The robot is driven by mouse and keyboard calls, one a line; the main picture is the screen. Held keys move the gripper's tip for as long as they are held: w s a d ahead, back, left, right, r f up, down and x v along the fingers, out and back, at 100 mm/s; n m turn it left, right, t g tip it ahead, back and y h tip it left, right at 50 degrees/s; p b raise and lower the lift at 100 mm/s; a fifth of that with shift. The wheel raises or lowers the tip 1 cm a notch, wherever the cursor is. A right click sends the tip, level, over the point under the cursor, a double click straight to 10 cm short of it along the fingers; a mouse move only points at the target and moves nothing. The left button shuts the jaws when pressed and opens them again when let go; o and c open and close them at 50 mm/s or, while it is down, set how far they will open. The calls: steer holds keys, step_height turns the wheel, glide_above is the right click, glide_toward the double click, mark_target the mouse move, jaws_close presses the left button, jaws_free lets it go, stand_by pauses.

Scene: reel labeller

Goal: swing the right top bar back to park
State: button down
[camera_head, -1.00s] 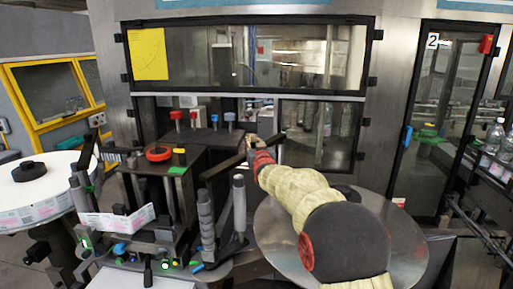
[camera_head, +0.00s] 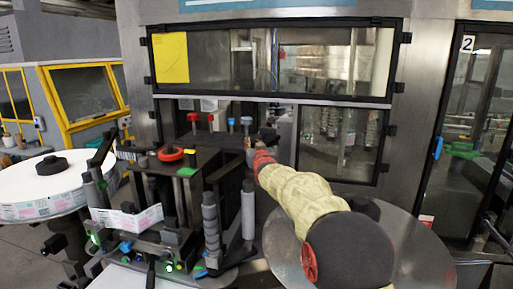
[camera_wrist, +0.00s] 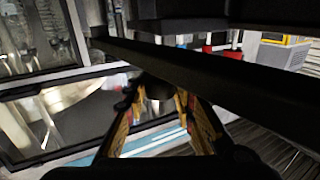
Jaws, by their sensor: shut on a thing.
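The right top bar (camera_wrist: 225,75) is a long dark bar that crosses the wrist view from upper left to right. A dark round peg (camera_wrist: 159,88) under the bar sits between the two fingers of my gripper (camera_wrist: 160,108), which is shut on it. In the head view my gripper (camera_head: 254,148) is at the right side of the labeller head (camera_head: 205,160), in front of the glass cabinet. My arm and the gripper hide much of the bar there.
A reel of labels (camera_head: 45,188) lies at the left. Two grey rollers (camera_head: 248,212) stand in front of the labeller head. A round metal plate (camera_head: 405,240) lies under my arm at the right. The framed glass door (camera_head: 340,140) is close behind my gripper.

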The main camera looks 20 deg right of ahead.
steer(key=shift+w+a+f+y, duration=0.15)
steer(key=shift+w+a+y, duration=0.1)
steer(key=shift+a+y, duration=0.05)
steer(key=c, duration=1.5)
jaws_free()
steer(key=shift+a, duration=0.1)
steer(key=v, duration=1.2)
